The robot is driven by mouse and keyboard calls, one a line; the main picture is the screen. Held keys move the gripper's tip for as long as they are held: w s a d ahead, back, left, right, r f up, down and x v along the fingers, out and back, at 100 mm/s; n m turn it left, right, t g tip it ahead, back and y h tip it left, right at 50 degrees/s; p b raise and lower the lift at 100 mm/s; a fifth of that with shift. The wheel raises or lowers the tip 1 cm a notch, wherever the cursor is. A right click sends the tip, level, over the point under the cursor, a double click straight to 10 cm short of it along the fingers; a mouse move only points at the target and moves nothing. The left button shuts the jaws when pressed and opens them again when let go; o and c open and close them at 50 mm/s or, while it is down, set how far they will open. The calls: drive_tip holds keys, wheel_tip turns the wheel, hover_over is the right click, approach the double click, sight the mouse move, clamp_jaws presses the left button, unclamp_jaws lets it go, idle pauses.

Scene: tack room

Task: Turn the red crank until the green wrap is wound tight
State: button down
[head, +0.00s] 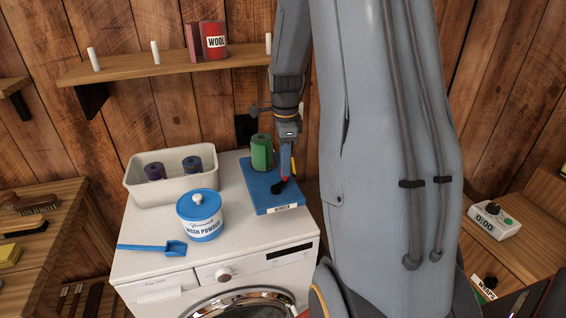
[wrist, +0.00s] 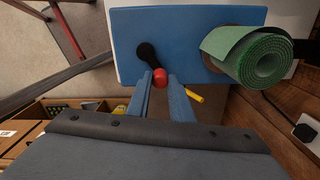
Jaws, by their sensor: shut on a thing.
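The green wrap (head: 262,152) stands on the blue winder board (head: 259,192) on top of the washing machine. In the wrist view the wrap (wrist: 254,57) is a roll with its spiral end showing and a loose flap at its left. The red crank knob (wrist: 160,76) sits at the end of a black crank arm (wrist: 148,55) on the board (wrist: 187,18). My gripper (wrist: 161,82) is shut on the red knob, with a blue finger on each side. In the head view my gripper (head: 285,178) is at the board's right side, and it mostly hides the knob.
A yellow piece (wrist: 194,96) sticks out beside my right finger. A wash powder tub (head: 201,215), a blue scoop (head: 155,247) and a cream bin (head: 176,196) with two dark rolls stand left of the board. A wooden wall rises close behind.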

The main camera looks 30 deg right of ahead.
drive_tip(key=shift+s+d+r+m, duration=0.1)
drive_tip(key=shift+m, duration=0.3)
drive_tip(key=c, duration=1.6)
unclamp_jaws()
drive_tip(key=shift+o, duration=0.2)
drive_tip(key=shift+r+b, duration=1.15)
drive_tip(key=shift+r, duration=2.7)
